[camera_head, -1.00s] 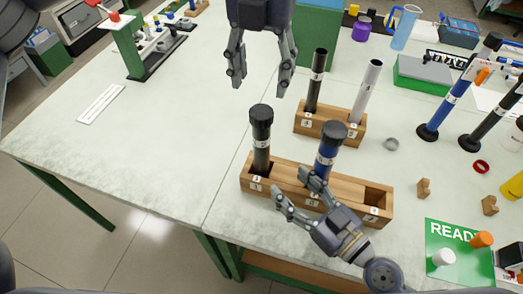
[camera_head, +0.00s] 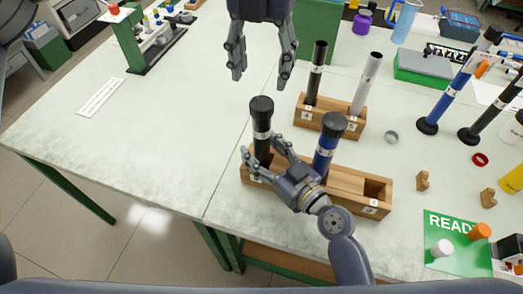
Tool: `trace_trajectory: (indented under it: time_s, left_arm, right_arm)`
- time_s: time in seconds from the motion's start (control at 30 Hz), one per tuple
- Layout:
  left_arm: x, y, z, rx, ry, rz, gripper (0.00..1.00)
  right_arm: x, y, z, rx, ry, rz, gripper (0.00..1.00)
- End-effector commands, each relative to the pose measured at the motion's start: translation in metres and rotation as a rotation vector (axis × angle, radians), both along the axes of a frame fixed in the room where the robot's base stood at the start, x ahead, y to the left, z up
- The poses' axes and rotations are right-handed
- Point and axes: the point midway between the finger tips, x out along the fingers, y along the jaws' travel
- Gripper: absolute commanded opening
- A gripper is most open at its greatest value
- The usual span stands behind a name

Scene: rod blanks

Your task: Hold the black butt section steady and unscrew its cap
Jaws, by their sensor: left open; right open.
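The black butt section (camera_head: 262,127) stands upright in the left slot of the front wooden block (camera_head: 345,184), with a black cap (camera_head: 261,104) on top and a pale band below it. My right gripper (camera_head: 262,152) is open low at the black section, its fingers on either side of the lower part; I cannot tell if they touch it. My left gripper (camera_head: 260,75) is open and empty, above and behind the black cap in the picture. A blue butt section (camera_head: 326,150) with a black cap (camera_head: 334,124) stands in the block's middle slot.
A rear wooden block (camera_head: 332,117) holds a black rod (camera_head: 316,72) and a silver-grey rod (camera_head: 367,84). Blue and black sections stand at the right. A green READY mat (camera_head: 458,245) holds white and orange caps. The table's left side is mostly clear.

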Motion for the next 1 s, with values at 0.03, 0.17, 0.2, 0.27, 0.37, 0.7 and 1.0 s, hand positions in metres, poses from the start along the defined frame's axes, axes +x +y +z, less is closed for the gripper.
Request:
trace_trajectory:
  time_s: [0.03, 0.17, 0.2, 0.27, 0.37, 0.7, 1.0]
  left_arm:
    - [0.0000, 0.0000, 0.0000, 0.000, 0.000, 0.000, 0.55]
    - [0.0000, 0.0000, 0.0000, 0.000, 0.000, 0.000, 0.55]
    - [0.0000, 0.0000, 0.0000, 0.000, 0.000, 0.000, 0.55]
    - [0.0000, 0.0000, 0.0000, 0.000, 0.000, 0.000, 0.55]
    - [0.0000, -0.0001, 0.0000, 0.000, 0.000, 0.000, 0.55]
    - [0.0000, -0.0001, 0.0000, 0.000, 0.000, -0.001, 0.55]
    - [-0.0004, -0.0007, -0.0002, 0.000, 0.001, -0.220, 0.55]
  right_arm:
    - [0.0018, 0.0013, 0.0004, 0.001, -0.001, 0.000, 0.56]
    - [0.0031, 0.0027, 0.0005, 0.001, -0.001, 0.001, 0.56]
    - [0.0031, 0.0028, 0.0004, 0.001, -0.001, 0.001, 0.56]
    - [0.0030, 0.0027, 0.0003, 0.001, -0.001, 0.001, 0.56]
    - [0.0029, 0.0027, 0.0003, 0.001, -0.001, 0.001, 0.52]
    - [0.0027, 0.0025, 0.0001, 0.001, 0.001, 0.001, 0.00]
    - [0.0027, 0.0025, 0.0001, 0.001, 0.001, 0.001, 0.00]
